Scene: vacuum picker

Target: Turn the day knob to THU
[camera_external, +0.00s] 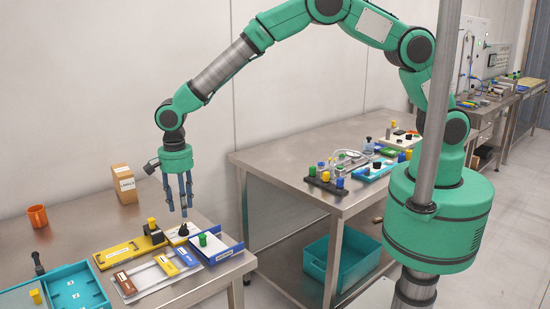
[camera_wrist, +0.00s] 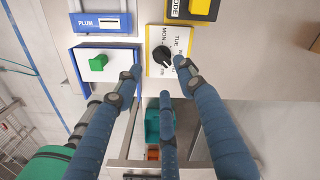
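The day knob (camera_wrist: 161,56) is black and sits on a white plate with yellow edges (camera_wrist: 154,69), labelled MON and TUE in the wrist view; other lettering is partly hidden by a finger. I cannot tell surely which label the knob points to. In the external view the small black knob (camera_external: 183,230) is near the table's front right. My gripper (camera_external: 180,207) points down above it, with its blue fingers apart. In the wrist view the open fingers (camera_wrist: 160,76) spread near the knob, one at its left and one at its right; no grip on it shows.
A green knob (camera_wrist: 98,63) on a white, blue-edged plate stands close beside the day plate. A teal tray (camera_external: 62,291), orange mug (camera_external: 38,216) and cardboard box (camera_external: 125,184) are farther left.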

